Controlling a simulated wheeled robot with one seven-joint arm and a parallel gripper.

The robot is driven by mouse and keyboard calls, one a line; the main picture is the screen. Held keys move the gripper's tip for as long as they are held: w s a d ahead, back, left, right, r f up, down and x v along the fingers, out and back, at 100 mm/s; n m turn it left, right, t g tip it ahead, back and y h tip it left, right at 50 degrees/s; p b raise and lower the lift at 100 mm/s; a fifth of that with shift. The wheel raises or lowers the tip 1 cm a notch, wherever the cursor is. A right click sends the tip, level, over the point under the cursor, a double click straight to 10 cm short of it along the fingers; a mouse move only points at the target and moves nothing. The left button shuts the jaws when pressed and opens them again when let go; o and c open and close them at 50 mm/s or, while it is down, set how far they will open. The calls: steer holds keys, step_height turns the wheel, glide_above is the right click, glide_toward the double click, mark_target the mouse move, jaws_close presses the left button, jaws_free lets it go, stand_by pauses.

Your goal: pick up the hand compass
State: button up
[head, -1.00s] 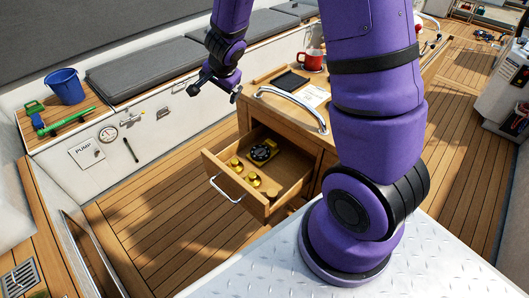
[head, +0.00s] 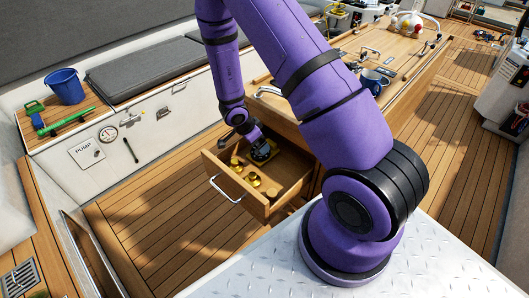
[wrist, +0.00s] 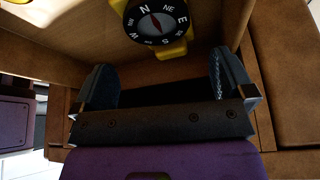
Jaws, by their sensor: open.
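The hand compass (wrist: 157,22) has a black dial with white letters and a yellow body. In the wrist view it lies in the drawer at the top of the picture, beyond my open fingers. In the head view the compass (head: 262,152) is partly hidden by my gripper (head: 245,136), which is at the drawer's back left. In the wrist view my gripper (wrist: 162,88) is open, its two fingers apart with nothing between them. I cannot tell the exact gap to the compass.
The open wooden drawer (head: 262,208) also holds several brass pieces (head: 252,179) near its front. Its walls stand close around my gripper. A blue mug (head: 374,80) is on the table above. A blue bucket (head: 65,86) and a green handle (head: 67,121) are on the left bench.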

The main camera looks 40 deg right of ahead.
mark_target(274, 149)
steer(key=shift+x, duration=3.4)
steer(key=shift+c, duration=0.5)
steer(key=c, duration=0.7)
